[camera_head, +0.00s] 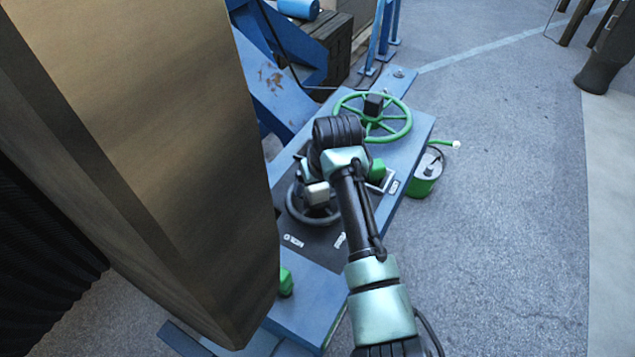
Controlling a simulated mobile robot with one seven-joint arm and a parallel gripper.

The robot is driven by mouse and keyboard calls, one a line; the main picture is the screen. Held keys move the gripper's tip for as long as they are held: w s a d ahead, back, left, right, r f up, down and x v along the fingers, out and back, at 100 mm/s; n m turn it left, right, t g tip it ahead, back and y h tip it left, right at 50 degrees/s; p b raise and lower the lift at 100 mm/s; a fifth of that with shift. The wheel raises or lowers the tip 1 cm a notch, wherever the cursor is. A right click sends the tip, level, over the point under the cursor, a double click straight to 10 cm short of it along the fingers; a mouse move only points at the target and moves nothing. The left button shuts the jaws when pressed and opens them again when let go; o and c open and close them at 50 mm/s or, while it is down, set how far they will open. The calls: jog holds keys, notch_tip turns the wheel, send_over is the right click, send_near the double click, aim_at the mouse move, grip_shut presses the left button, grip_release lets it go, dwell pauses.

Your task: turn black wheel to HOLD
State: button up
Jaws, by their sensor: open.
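The black wheel (292,205) lies flat on the blue machine's panel, partly covered by my arm. A white HOLD label (293,241) is on the dark plate just below the wheel. A second white label (340,240) sits to its right, partly behind my arm and unreadable. My gripper (316,194) points down over the wheel and is open. Its fingertips are hidden, so I cannot tell whether they touch the rim. The wheel's pointer is not visible.
A larger green handwheel (393,133) stands behind on the same blue bench (415,145). A green can (424,178) is at the bench's right side. A large brown block (150,150) fills the left foreground. Open floor (500,200) lies to the right.

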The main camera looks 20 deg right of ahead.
grip_shut()
dwell(0.3)
